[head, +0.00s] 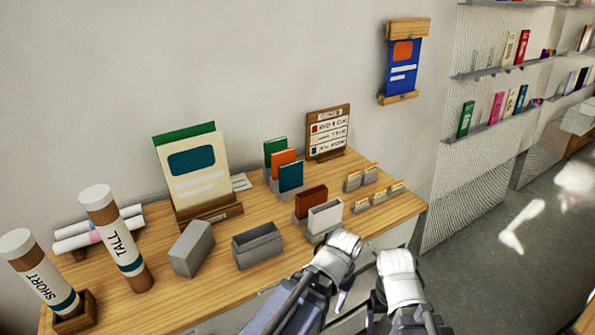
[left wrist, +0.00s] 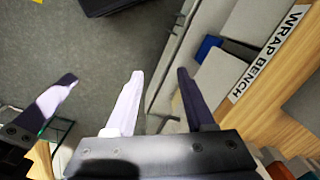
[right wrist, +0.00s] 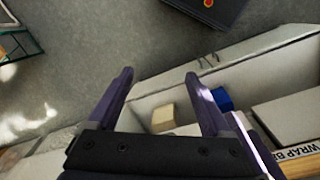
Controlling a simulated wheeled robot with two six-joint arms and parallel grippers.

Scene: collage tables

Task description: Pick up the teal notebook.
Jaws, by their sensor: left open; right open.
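The teal notebook (head: 291,177) stands upright at the front of a stepped grey holder on the wooden table, in the head view. An orange notebook (head: 283,157) and a green notebook (head: 274,146) stand behind it. Its lower edge is hidden by the holder. My left gripper (left wrist: 157,75) is open and empty, in front of the table edge, below and right of the notebook in the head view. My right gripper (right wrist: 158,75) is open and empty beside it, farther right. Both are apart from the notebook.
Small card holders (head: 362,205) are on the right. An open drawer (right wrist: 150,108) shows below the table edge.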

